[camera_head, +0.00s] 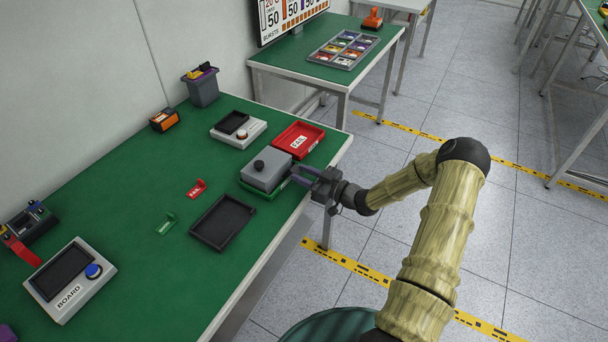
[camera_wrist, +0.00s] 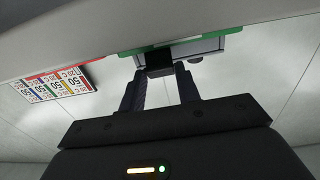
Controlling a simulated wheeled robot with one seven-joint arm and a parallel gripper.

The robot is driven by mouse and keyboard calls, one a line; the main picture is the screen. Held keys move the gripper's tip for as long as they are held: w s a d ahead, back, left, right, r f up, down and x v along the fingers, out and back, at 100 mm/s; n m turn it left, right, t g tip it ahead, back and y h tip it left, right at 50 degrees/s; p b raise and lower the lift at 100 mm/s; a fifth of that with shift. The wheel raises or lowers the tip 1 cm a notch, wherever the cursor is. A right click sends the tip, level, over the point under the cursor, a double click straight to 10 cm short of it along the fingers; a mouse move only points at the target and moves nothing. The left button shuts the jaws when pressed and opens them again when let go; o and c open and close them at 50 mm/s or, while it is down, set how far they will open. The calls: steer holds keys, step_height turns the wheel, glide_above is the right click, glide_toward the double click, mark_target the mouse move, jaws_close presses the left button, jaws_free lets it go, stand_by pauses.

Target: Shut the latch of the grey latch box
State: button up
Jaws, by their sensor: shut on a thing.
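The grey latch box (camera_head: 268,172), with a black knob on its lid, sits at the table's right edge. Something green shows under it in the head view. My gripper (camera_head: 297,176) reaches the side of the box that faces the aisle. In the wrist view the two dark fingers (camera_wrist: 160,72) are on either side of a small dark block, the latch (camera_wrist: 158,60), at the box's front and are shut on it. The grey underside and green edges (camera_wrist: 208,39) of the box's area show above the fingers. The head view hides the latch behind the gripper.
A red FAIL tray (camera_head: 299,138) stands just behind the box. A black tray (camera_head: 222,222) lies in front of it to the left. A white device (camera_head: 238,129) is behind the box, left of the red tray. The green table (camera_head: 130,180) has free room at the left.

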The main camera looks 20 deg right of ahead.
mark_target(285, 164)
steer(key=shift+r, duration=0.1)
steer(key=p, duration=0.1)
steer(key=r+g+h+p, duration=0.1)
steer(key=p, duration=0.1)
steer(key=shift+w+a+r+g+h, duration=0.25)
steer(key=shift+w+r+g+h, duration=0.05)
steer(key=shift+r+g, duration=0.1)
steer(key=p, duration=0.1)
steer(key=r+g+h+p, duration=0.1)
steer(key=p, duration=0.1)
steer(key=shift+w+a+g, duration=0.3)
steer(key=shift+w+a, duration=0.05)
steer(key=shift+a, duration=0.05)
steer(key=g+h+p, duration=0.1)
steer(key=p, duration=0.1)
steer(key=w+a+r+g+h+p, duration=0.1)
steer(key=p, duration=0.2)
steer(key=shift+h+p, duration=0.3)
steer(key=shift+p, duration=0.05)
steer(key=g+p, duration=0.1)
steer(key=p, duration=0.2)
steer(key=shift+w+a+h, duration=0.25)
steer(key=shift+w+h, duration=0.1)
steer(key=shift+h, duration=0.05)
steer(key=shift+f, duration=0.2)
steer(key=o, duration=1)
steer(key=shift+r, duration=0.1)
steer(key=v, duration=1.7)
steer(key=shift+d+r, duration=0.15)
steer(key=shift+r, duration=0.05)
